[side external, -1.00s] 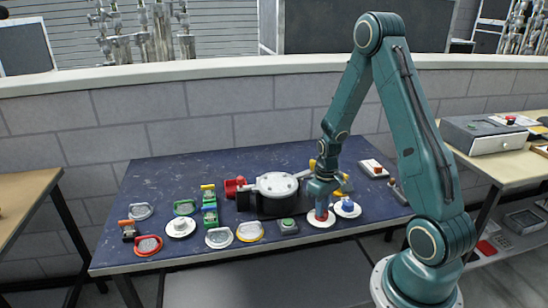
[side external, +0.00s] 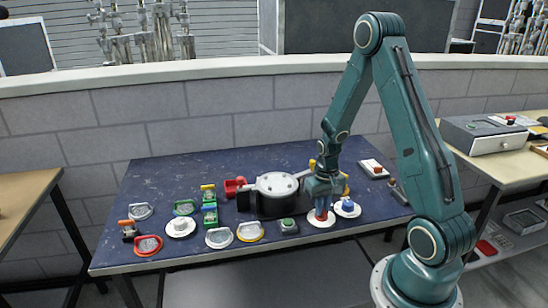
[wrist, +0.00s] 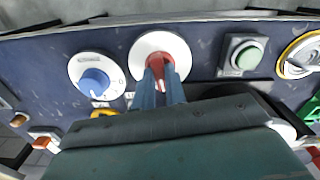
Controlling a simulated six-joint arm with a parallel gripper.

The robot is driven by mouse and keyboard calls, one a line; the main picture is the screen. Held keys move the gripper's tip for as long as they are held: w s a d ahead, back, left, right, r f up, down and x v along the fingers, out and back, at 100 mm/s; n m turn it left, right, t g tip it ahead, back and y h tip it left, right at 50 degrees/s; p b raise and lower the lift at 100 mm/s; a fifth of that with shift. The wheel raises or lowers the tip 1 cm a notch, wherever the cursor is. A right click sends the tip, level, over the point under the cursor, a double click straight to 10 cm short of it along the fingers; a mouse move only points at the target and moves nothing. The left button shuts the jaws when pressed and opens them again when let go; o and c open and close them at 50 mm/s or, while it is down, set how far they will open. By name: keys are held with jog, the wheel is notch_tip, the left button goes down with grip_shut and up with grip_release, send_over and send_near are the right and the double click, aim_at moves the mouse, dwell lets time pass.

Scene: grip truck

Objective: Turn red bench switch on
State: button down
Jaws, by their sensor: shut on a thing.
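The red bench switch (side external: 321,221) is a red knob on a round white dial, near the front right of the blue table. It also shows in the wrist view (wrist: 157,44), at top centre. My gripper (side external: 321,208) points down onto the knob. In the wrist view my gripper's two blue fingers (wrist: 160,78) are shut on the red knob, one on each side. The fingers hide part of the knob and the lower part of the dial, and I cannot read its setting.
A blue knob on a white dial (side external: 347,208) stands close on the right. A green button box (side external: 288,226) is close on the left. A large round silver-lidded device (side external: 277,187) stands behind. Several coloured handles and switches fill the table's left side.

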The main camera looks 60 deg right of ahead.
jog(key=m, duration=0.4)
jog(key=shift+m, duration=2)
jog(key=c, duration=1.4)
grip_release()
jog(key=shift+c, duration=0.2)
jog(key=shift+r, duration=0.1)
notch_tip(320, 180, up, 14)
